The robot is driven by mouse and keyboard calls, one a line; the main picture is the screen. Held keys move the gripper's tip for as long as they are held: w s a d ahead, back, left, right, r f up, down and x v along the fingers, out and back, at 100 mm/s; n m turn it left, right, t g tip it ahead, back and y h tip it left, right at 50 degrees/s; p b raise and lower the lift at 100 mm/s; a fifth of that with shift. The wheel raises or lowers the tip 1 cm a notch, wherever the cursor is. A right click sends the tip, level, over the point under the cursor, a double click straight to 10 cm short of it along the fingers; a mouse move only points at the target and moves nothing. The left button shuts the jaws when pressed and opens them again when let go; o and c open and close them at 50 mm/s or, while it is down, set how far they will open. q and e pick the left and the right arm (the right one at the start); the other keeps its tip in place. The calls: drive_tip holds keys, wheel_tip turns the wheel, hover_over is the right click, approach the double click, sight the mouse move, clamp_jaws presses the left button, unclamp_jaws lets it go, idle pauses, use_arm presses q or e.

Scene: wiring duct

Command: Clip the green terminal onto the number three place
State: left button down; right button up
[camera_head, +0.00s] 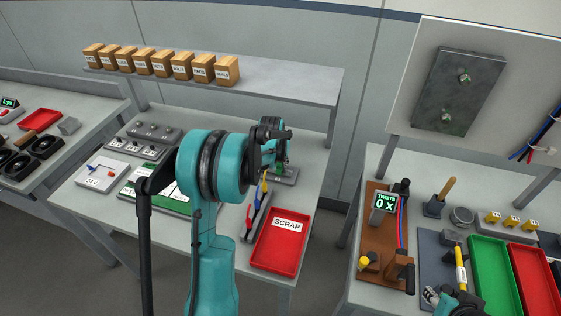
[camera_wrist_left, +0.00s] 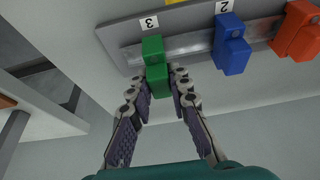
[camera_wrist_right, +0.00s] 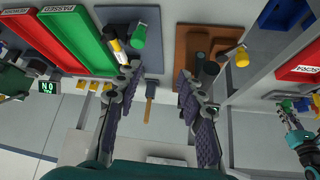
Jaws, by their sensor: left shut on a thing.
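The green terminal (camera_wrist_left: 154,62) is between the fingertips of my left gripper (camera_wrist_left: 158,80), which is shut on it. It stands against the metal rail (camera_wrist_left: 190,44) directly at the label 3 (camera_wrist_left: 149,23). I cannot tell whether it is fully seated. A blue terminal (camera_wrist_left: 231,45) is on the rail by the label 2, and an orange terminal (camera_wrist_left: 297,30) is further right. In the head view, my left arm hides much of the rail's area. My right gripper (camera_wrist_right: 160,78) is open and empty above the right-hand table.
A red SCRAP tray (camera_head: 280,245) and coloured-handled tools (camera_head: 257,205) lie near the rail. A shelf with cardboard boxes (camera_head: 160,63) stands behind. The right table carries a brown board (camera_head: 378,240), a green tray (camera_head: 492,260) and a red tray (camera_head: 535,270).

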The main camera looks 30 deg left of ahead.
use_arm(q)
drive_tip(key=shift+f+b, duration=0.55)
drive_tip(key=shift+f, duration=0.25)
drive_tip(key=c, duration=1.3)
unclamp_jaws()
drive_tip(key=shift+c, duration=0.2)
drive_tip(key=shift+r, duration=0.15)
drive_tip(key=v, duration=1.1)
drive_tip(key=shift+s+r, duration=0.2)
drive_tip(key=shift+r, duration=0.2)
